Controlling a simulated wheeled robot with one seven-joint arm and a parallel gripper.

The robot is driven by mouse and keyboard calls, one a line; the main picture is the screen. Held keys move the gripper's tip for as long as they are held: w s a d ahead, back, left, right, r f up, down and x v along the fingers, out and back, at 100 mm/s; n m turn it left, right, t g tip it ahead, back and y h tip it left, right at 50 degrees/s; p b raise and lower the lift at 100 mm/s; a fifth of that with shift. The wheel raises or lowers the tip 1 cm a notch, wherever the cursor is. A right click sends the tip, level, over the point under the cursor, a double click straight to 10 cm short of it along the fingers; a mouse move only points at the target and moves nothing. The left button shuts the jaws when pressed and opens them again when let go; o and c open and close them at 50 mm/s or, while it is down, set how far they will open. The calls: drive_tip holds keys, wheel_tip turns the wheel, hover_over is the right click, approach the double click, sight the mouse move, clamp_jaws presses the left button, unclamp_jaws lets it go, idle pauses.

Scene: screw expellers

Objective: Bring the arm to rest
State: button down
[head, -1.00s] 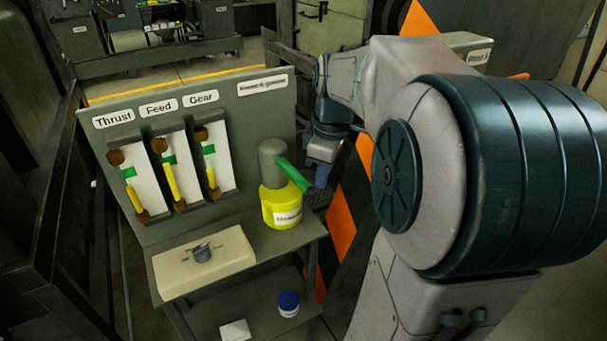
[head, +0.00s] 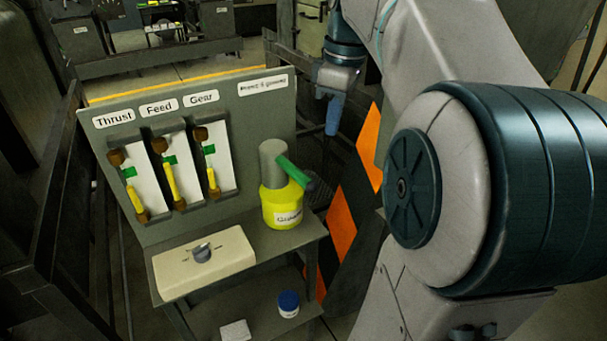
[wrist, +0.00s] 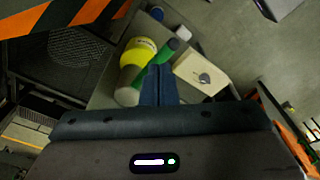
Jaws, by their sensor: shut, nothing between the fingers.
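My gripper (head: 332,115) hangs in the air to the right of the panel with its blue fingers pointing down. The fingers are shut and empty, and they also show in the wrist view (wrist: 158,85). In the head view they are apart from the yellow container (head: 283,207) with its grey top and green handle (head: 294,172). That container stands upright on the stand's upper shelf. In the wrist view the fingers overlap part of the shelf (wrist: 105,92) from above, beside the yellow container (wrist: 139,50).
A panel (head: 250,130) with tubes labelled Thrust, Feed and Gear stands behind the shelf. A cream box with a dark knob (head: 205,262) sits at the shelf's front. A blue-lidded jar (head: 288,303) is on the lower shelf. An orange-striped barrier (head: 342,232) is at the right.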

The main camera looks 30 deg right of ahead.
idle(0.6)
drive_tip(key=s+a+f+m+t, duration=0.1)
drive_tip(key=s+a+f+m, duration=0.3)
drive_tip(key=a+f, duration=0.3)
drive_tip(key=s+a+f+m+t, duration=0.1)
drive_tip(key=s+a+f+m, duration=0.3)
drive_tip(key=f, duration=0.7)
drive_tip(key=s+a, duration=0.2)
drive_tip(key=a, duration=0.1)
drive_tip(key=shift+a+f+m+h, duration=0.2)
drive_tip(key=shift+a+m+h, duration=0.1)
drive_tip(key=shift+a+h, duration=0.1)
